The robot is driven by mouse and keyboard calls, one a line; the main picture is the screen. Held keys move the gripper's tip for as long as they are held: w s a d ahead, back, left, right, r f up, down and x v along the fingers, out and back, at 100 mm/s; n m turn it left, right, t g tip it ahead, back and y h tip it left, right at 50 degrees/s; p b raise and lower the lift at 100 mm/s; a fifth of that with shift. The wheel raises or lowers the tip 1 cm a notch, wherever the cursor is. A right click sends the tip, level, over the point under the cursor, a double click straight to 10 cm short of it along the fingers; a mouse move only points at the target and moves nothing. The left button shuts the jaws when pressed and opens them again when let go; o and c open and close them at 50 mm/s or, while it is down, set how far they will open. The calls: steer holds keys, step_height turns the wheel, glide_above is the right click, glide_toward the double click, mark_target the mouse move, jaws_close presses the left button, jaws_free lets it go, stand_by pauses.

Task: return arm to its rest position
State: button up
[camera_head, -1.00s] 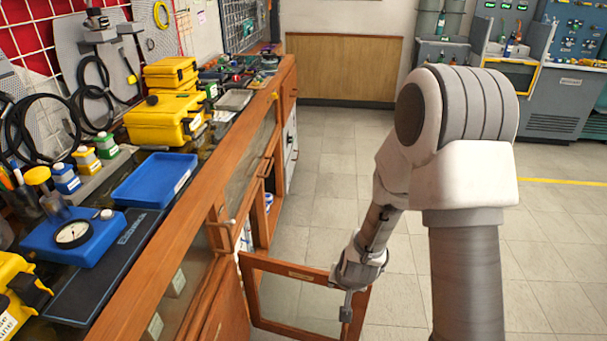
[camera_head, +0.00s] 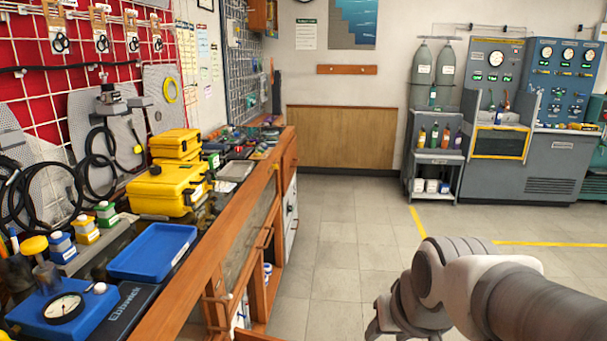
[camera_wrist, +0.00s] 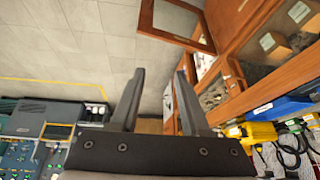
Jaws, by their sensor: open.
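My gripper (camera_wrist: 158,105) shows in the wrist view with its two dark fingers spread apart and nothing between them. In the head view my arm is at the lower right, over the floor to the right of the workbench, and its far end (camera_head: 385,320) is partly cut off by the bottom edge. The fingertips cannot be made out clearly there. In the wrist view an open wooden-framed glass cabinet door (camera_wrist: 176,22) lies beyond the fingers.
The wooden workbench (camera_head: 225,257) runs along the left, with a blue tray (camera_head: 152,252), yellow cases (camera_head: 168,188) and a gauge (camera_head: 63,308) on top. Grey machines (camera_head: 497,150) stand at the back right. The tiled floor (camera_head: 340,225) between is clear.

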steer(key=s+d+r, duration=0.2)
steer(key=s+r, duration=0.2)
steer(key=s, duration=0.3)
step_height(320, 180, up, 15)
steer(key=p, duration=1.5)
steer(key=shift+a+p, duration=0.2)
steer(key=shift+p, duration=0.2)
steer(key=shift+d, duration=0.1)
